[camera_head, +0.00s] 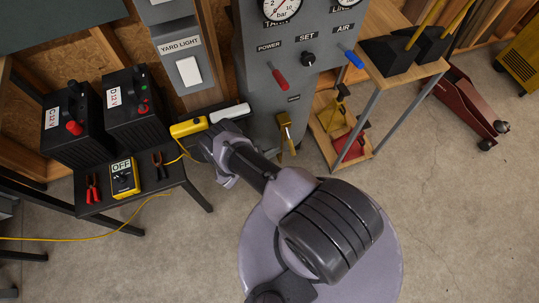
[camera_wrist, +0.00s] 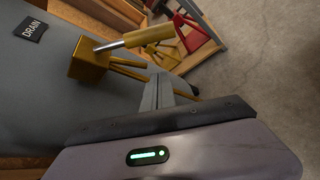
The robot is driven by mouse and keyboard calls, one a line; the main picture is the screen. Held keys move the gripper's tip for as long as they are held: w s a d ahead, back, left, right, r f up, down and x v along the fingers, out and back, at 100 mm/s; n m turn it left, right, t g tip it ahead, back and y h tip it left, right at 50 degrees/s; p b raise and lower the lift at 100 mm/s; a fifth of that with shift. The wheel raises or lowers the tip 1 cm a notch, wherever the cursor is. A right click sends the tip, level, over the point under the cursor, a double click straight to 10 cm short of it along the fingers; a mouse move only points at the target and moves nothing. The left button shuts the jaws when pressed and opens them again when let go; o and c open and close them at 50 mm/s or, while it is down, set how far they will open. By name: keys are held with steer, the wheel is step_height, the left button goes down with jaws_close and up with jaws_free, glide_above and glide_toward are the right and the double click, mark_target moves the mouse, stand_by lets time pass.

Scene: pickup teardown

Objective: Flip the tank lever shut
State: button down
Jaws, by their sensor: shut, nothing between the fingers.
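In the wrist view, a brass-coloured drain valve block (camera_wrist: 90,60) sits on the grey panel below the DRAIN label. Its lever (camera_wrist: 150,36), a silver rod with a yellow grip, sticks out to the right in that view. In the head view the yellow valve (camera_head: 284,120) is low on the panel, with its lever (camera_head: 291,146) hanging down and outward. My gripper (camera_wrist: 166,92) is shut and empty, beside the valve and below the lever in the wrist picture, apart from the lever's grip. In the head view my wrist hides the fingers.
The grey panel (camera_head: 252,65) carries gauges, a SET knob (camera_head: 308,59), a red POWER lever (camera_head: 278,78) and a blue AIR lever (camera_head: 352,59). A low table (camera_head: 195,193) with batteries and a meter stands left. A shelf stand (camera_head: 373,120) is right. Concrete floor is open at right.

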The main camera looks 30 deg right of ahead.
mark_target(290, 142)
steer(key=shift+s+d+r+b, duration=0.15)
steer(key=shift+s+d+r, duration=0.15)
steer(key=shift+d, duration=0.3)
steer(key=shift+s+d+r+b, duration=0.25)
steer(key=shift+s+d, duration=0.15)
steer(key=shift+d, duration=0.15)
steer(key=shift+s+d+r+b, duration=0.1)
steer(key=shift+s+d+r, duration=0.2)
steer(key=shift+d, duration=0.3)
steer(key=shift+s, duration=0.1)
